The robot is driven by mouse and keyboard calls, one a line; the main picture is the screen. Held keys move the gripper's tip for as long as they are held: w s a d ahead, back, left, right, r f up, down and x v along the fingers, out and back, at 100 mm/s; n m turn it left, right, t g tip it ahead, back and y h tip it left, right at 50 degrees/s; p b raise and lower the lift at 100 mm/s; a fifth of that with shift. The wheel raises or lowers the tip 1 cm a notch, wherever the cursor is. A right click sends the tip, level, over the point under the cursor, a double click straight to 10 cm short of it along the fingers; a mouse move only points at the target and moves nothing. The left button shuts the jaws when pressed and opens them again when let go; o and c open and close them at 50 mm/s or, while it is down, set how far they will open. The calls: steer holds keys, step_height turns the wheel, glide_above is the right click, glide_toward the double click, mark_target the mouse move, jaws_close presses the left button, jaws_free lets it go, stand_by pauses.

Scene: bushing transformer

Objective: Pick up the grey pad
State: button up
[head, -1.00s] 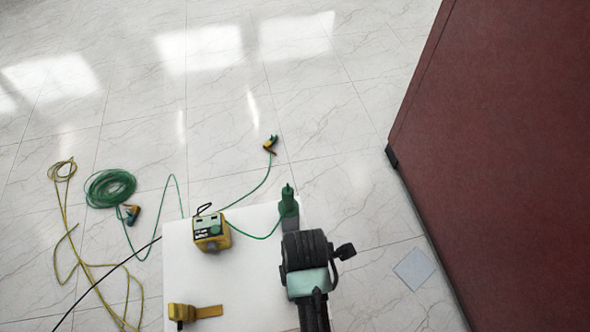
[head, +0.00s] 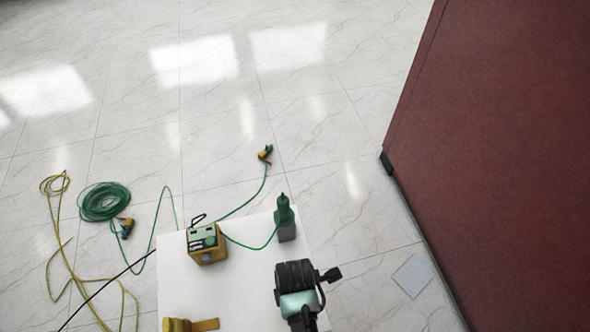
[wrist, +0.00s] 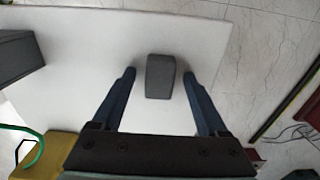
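In the wrist view a dark grey block (wrist: 160,76), which looks like the grey pad, lies on a white surface. My gripper (wrist: 158,78) is open, its two dark blue fingers one on each side of the block. A gap shows between the block and each finger, and I cannot tell the height of the fingertips above the surface. In the head view my wrist (head: 297,285) hangs over the white table, and my fingers and this block are hidden. A flat light grey square (head: 412,276) also lies on the floor right of the table.
The white table (head: 235,285) carries a yellow box (head: 207,243), a yellow tool (head: 190,325) and a green-topped grey item (head: 287,220). Green (head: 104,202) and yellow (head: 62,255) cables lie on the floor at left. A dark red panel (head: 500,130) stands at right.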

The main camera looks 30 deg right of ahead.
jaws_close()
step_height(320, 180, up, 10)
steer(key=p, duration=0.1)
stand_by(0.6)
